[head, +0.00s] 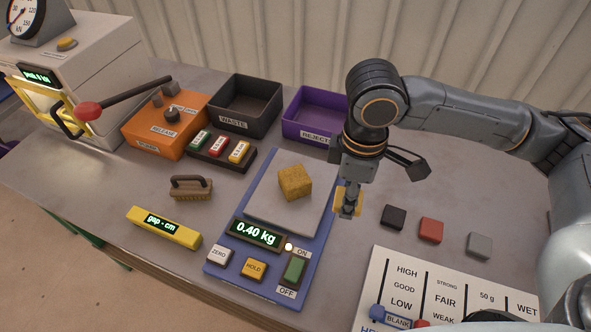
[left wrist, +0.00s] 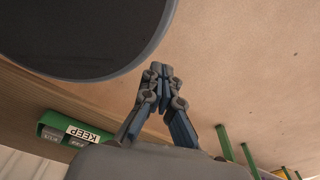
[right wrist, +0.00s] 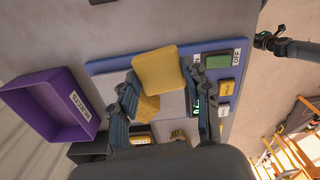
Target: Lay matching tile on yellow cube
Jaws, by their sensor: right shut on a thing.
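The yellow cube (head: 295,182) sits on the grey plate of the blue scale (head: 262,280), whose display reads 0.40 kg. My right gripper (head: 347,207) is shut on a flat yellow tile (right wrist: 158,70), held to the right of the cube near the scale's right edge. In the right wrist view the tile is between the fingertips and the cube (right wrist: 148,108) shows behind it, partly hidden by a finger. My left gripper (left wrist: 162,72) is empty with its fingers together, away from the table objects; it is not seen in the head view.
Black (head: 393,217), red (head: 431,230) and grey (head: 479,244) tiles lie right of the scale. A label board (head: 385,275) is at front right. Waste (head: 245,100) and purple reject (head: 313,115) bins stand behind. A brush (head: 191,188) and yellow gap gauge (head: 163,227) lie left.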

